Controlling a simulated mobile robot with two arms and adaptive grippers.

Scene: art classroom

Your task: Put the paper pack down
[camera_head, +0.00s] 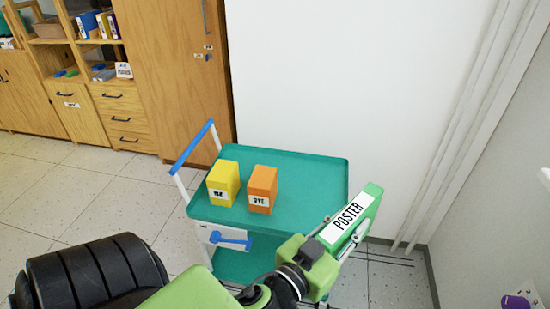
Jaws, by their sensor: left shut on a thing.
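The paper pack (367,209) is a green box with a white label reading "POSTER". My left gripper (338,236) is shut on it and holds it tilted at the front right corner of the teal cart (310,175) in the picture. I cannot tell whether the pack touches the cart or hangs beside its edge. My left arm covers part of the cart's front and lower shelf. My right gripper is not in view.
A yellow box (223,184) and an orange box (262,189) stand on the left part of the cart top. The right and back of the top are clear. A white wall (350,80) is behind, and wooden cabinets (110,100) stand at the left.

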